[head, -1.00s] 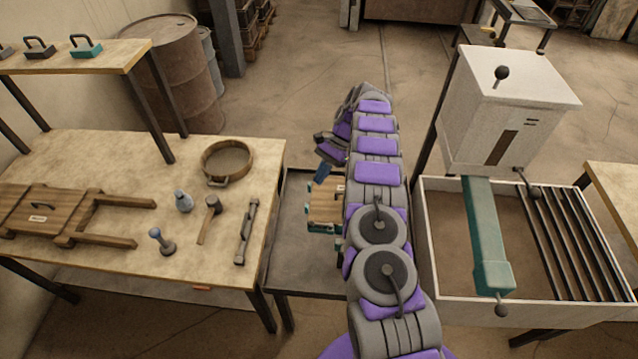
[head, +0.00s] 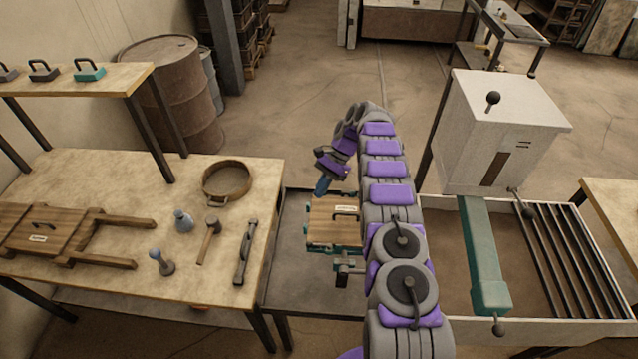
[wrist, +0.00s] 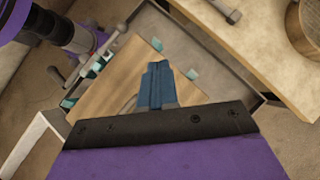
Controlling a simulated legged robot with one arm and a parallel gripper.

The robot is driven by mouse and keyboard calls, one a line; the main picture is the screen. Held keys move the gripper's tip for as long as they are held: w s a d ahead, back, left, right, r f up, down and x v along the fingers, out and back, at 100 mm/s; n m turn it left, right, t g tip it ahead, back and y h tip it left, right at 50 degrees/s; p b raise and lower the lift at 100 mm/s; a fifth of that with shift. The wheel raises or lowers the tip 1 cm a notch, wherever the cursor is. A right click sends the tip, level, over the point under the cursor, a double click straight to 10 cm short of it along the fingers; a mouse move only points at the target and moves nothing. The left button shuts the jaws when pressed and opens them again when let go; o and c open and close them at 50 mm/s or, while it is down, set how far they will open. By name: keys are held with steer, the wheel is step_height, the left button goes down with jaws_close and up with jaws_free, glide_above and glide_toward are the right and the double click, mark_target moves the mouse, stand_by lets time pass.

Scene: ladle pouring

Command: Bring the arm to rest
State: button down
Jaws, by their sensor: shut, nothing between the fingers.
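My gripper (head: 322,187) shows in the head view at the end of my purple and grey arm, which bends back toward me over the low grey tray table. Its blue fingers are shut with nothing between them. They also show in the wrist view (wrist: 157,84), pointing toward a wooden board. In the head view the gripper is above and just left of this wooden mould box (head: 330,232), which has a dark handle and teal fittings. The gripper looks apart from the box. My arm hides the right side of the tray table.
The tray table (head: 290,285) stands between the left workbench (head: 110,285) and the white-framed sand bin (head: 540,325). The bench holds a round sieve (head: 228,180), a mallet (head: 209,240) and other tools. A white cabinet (head: 510,115) with levers rises on the right. Open floor lies beyond.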

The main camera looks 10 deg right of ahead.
steer(key=shift+r, duration=0.1)
steer(key=s+a+r+n+t+h+b, duration=0.1)
steer(key=s+a+r+n+h+b, duration=0.15)
steer(key=s+r, duration=0.65)
steer(key=s+a+r+n+h+b, duration=0.1)
steer(key=s+a+r+n+b, duration=0.15)
steer(key=s+r, duration=0.65)
steer(key=s+f+n+h+b, duration=0.1)
steer(key=s+n+b, duration=0.1)
steer(key=s, duration=1.3)
steer(key=s+d+f+n+t+h+b, duration=0.1)
steer(key=s+n, duration=0.3)
steer(key=s, duration=1.1)
steer(key=shift+s+d+f+n+h+b, duration=0.2)
steer(key=shift+f+n+h+b, duration=0.1)
steer(key=shift+f+h+b, duration=0.35)
